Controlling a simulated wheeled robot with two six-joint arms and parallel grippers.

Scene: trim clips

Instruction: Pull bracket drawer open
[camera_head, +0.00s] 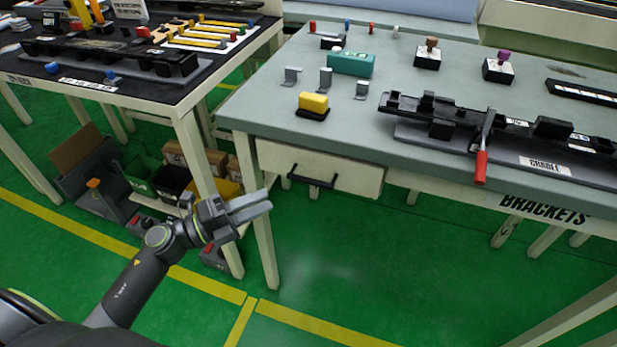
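The bracket drawer (352,181) has a cream front and hangs under the front edge of the grey table, left of the BRACKETS label (543,210). It looks shut. Its black bar handle (313,179) is on the front and nothing touches it. My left gripper (268,200) is in front of the table's left leg, to the left of and lower than the handle in the picture. Its two grey fingers point right with a narrow gap between them, and I see nothing held. My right gripper is not in view.
The grey table (400,75) bears small metal brackets, a yellow block (313,102), a teal box (351,64) and a black cradle (505,140) with a red-handled lever (481,165). Bins stand under the dark table at left. Green floor before the drawer is clear.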

